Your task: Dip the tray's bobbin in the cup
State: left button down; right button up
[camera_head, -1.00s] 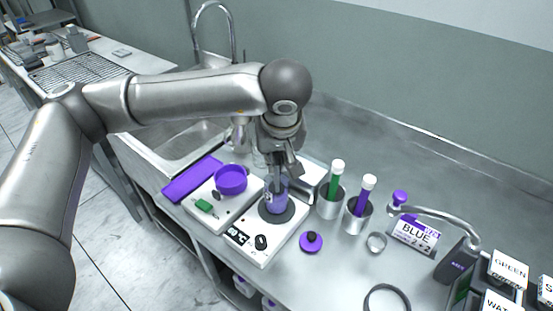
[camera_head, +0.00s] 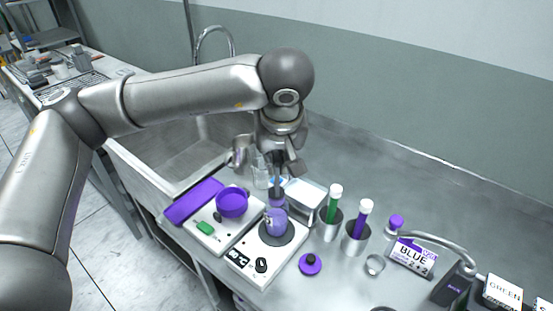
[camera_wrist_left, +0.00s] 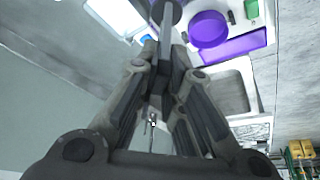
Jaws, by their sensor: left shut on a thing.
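My left gripper (camera_head: 278,170) is pointed down and shut on a thin grey rod (camera_head: 277,188). The rod runs down towards a small purple cup (camera_head: 276,220) on the dark disc of a white hotplate (camera_head: 262,252). I cannot make out a bobbin at its lower end. In the left wrist view the fingers (camera_wrist_left: 168,68) close around the grey rod (camera_wrist_left: 166,40), which runs to the top edge. A flat purple tray (camera_head: 192,203) lies to the left; no bobbin shows on it. My right gripper is not in view.
A purple bowl (camera_head: 232,203) sits on a second white unit beside the hotplate. Metal cups with a green tube (camera_head: 334,205) and a purple tube (camera_head: 361,220) stand right. A purple lid (camera_head: 310,264) lies in front. A BLUE sign (camera_head: 412,257) is farther right.

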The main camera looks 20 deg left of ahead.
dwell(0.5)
pick_arm(q)
jog(key=shift+r+p, duration=0.9)
jog(key=shift+r, duration=1.15)
jog(key=shift+f, duration=0.1)
